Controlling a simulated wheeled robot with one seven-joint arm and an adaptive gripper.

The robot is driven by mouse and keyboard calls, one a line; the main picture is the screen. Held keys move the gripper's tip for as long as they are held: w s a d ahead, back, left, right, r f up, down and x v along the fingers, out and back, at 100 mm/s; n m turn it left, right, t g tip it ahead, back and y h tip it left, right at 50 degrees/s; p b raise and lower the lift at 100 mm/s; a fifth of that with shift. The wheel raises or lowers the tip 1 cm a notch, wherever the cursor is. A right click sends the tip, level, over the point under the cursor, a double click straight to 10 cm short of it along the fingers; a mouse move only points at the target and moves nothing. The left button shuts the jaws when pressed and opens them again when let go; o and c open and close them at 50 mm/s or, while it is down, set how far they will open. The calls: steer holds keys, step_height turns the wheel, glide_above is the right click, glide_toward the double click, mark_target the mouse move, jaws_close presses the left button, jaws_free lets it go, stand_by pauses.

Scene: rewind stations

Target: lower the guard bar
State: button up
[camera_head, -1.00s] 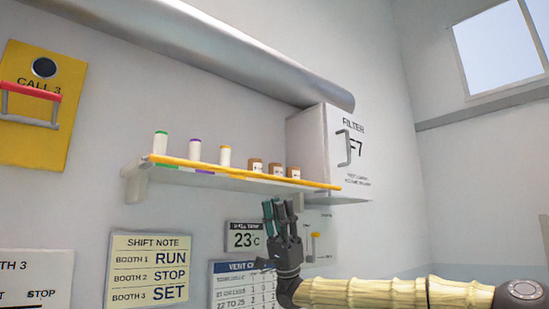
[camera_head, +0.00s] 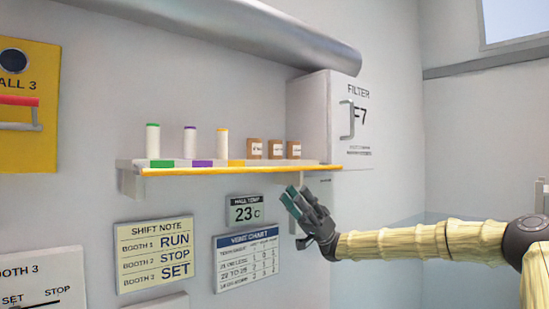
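The yellow guard bar (camera_head: 240,170) runs level along the front of the wall shelf, just under its coloured labels. Its right end reaches slightly past the shelf's right end, in front of the filter box. My gripper (camera_head: 293,201) is below the right part of the bar and points up and left, apart from it in the picture. Its teal-padded fingers look close together and empty; how far apart they are is unclear. The gripper covers part of the wall below the shelf's right bracket.
The shelf (camera_head: 127,164) holds white bottles (camera_head: 190,141) and small brown boxes (camera_head: 275,149). A white filter box (camera_head: 307,110) stands at its right. A wall temperature sign (camera_head: 244,210) and vent chart (camera_head: 247,257) are left of my gripper. A yellow call panel (camera_head: 48,60) is far left.

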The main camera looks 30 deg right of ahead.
mark_target(274, 170)
steer(key=p+x, duration=0.3)
steer(key=x, duration=0.7)
steer(key=shift+a+r+p, duration=0.3)
steer(key=shift+c, duration=0.2)
jaws_close()
